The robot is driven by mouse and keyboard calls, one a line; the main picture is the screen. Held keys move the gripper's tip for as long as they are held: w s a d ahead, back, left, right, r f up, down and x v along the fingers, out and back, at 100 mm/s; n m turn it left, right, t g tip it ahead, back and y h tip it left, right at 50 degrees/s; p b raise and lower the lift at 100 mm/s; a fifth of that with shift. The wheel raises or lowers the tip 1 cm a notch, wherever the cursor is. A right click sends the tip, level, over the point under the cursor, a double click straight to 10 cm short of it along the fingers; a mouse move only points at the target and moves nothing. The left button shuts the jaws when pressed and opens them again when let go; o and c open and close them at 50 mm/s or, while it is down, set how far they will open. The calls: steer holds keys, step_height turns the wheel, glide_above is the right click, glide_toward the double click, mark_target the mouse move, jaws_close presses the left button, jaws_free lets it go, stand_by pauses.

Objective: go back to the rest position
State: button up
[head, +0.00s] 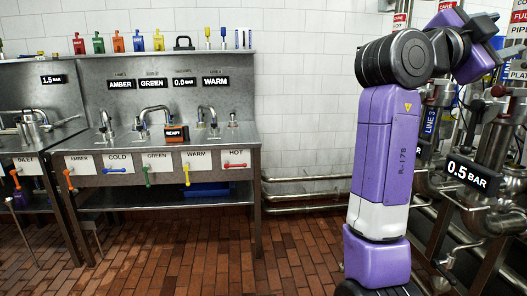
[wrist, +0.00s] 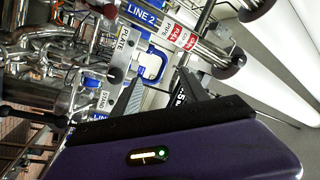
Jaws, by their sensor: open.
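My gripper (wrist: 162,80) shows in the wrist view with its two dark fingers spread apart and nothing between them. Beyond the fingertips is a blue squared loop (wrist: 152,66) by the pipework; I cannot tell that the fingers touch it. In the head view my purple and black arm stands upright at the right and bends at the top toward the pipework.
Pipework with a 0.5 BAR display (head: 467,175) stands close at the right. A steel sink bench with a row of coloured valve handles, including a yellow one (head: 186,174), is at the left. Open brick floor (head: 300,250) lies between. A LINE 2 sign (wrist: 142,12) shows near my gripper.

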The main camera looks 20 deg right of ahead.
steer(key=w+a+f+n+t+y, duration=0.2)
steer(key=w+a+f+n+t, duration=0.7)
steer(key=w+f+n+t, duration=0.5)
steer(key=s+a+f+n+t+y, duration=0.2)
steer(key=a+f+n+t+y, duration=0.3)
steer(key=f, duration=0.4)
steer(key=s+a+f+n+t+y, duration=0.3)
steer(key=a+f+n+y, duration=0.35)
steer(key=a+f, duration=0.2)
steer(key=s+a+f+n+y, duration=0.2)
steer(key=s+a+f+y, duration=0.15)
steer(key=s+f, duration=0.35)
steer(key=s+a+f+n+y, duration=0.2)
steer(key=s+a+f, duration=0.2)
steer(key=s+f, duration=0.2)
steer(key=s+a+f+g+y, duration=0.15)
steer(key=s+f, duration=0.25)
steer(key=s, duration=0.4)
steer(key=s+a+f+m+g, duration=0.1)
steer(key=s+f+g, duration=0.25)
steer(key=s, duration=0.55)
steer(key=s+a+f+g, duration=0.15)
steer(key=s+f, duration=0.25)
steer(key=s, duration=0.4)
step_height(320, 180, up, 12)
steer(key=p, duration=1.2)
steer(key=shift+w, duration=0.25)
steer(key=shift+d, duration=0.1)
